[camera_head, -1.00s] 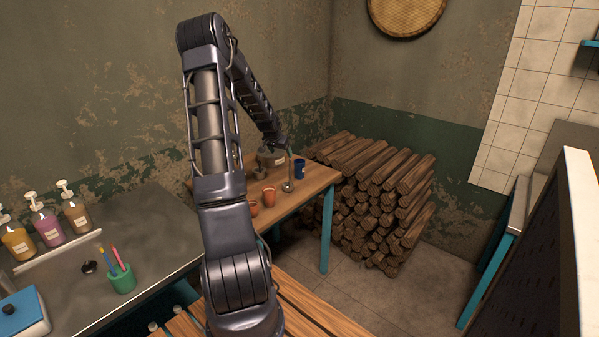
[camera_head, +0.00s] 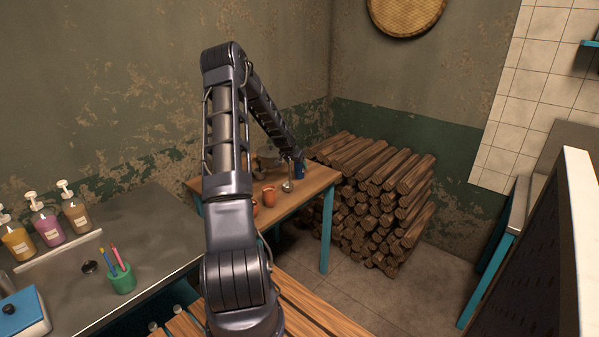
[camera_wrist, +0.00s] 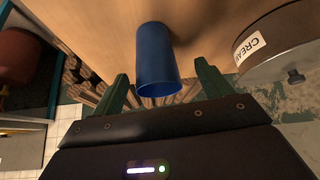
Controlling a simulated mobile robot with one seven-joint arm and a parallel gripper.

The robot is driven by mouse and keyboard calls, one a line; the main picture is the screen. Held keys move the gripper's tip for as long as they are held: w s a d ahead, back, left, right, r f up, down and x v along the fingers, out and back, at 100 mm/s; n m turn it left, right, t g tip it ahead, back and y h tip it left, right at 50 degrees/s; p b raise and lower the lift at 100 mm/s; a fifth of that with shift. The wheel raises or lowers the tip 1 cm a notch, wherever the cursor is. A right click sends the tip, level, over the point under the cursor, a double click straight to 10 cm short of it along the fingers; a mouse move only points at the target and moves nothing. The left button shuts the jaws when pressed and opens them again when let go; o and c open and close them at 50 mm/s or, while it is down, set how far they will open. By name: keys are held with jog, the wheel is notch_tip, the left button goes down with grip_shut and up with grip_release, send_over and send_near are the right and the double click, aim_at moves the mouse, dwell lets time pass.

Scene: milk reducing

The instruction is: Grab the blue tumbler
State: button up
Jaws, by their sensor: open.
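The blue tumbler (camera_wrist: 157,60) stands on the wooden table and shows large in the wrist view, between and just ahead of the two green fingers. In the head view the tumbler (camera_head: 300,170) is a small blue shape near the table's far right corner, partly covered by the end of my arm. My gripper (camera_wrist: 162,85) is open, with one finger on each side of the tumbler's line. I cannot tell whether either finger touches it. The fingers are too small to make out in the head view.
The wooden table (camera_head: 312,186) also holds orange cups (camera_head: 268,196), a metal ladle-like item (camera_head: 288,184) and a container labelled CREAM (camera_wrist: 275,42), close beside the gripper. Stacked logs (camera_head: 385,200) stand right of the table. A counter (camera_head: 150,235) with bottles is at left.

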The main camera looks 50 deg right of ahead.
aim_at(300, 168)
jog(key=shift+s+x, duration=0.1)
jog(key=shift+x, duration=1.1)
jog(key=shift+s+x, duration=0.15)
jog(key=shift+x, duration=1)
jog(key=c, duration=1.1)
jog(key=shift+o, duration=0.2)
jog(key=shift+r, duration=0.15)
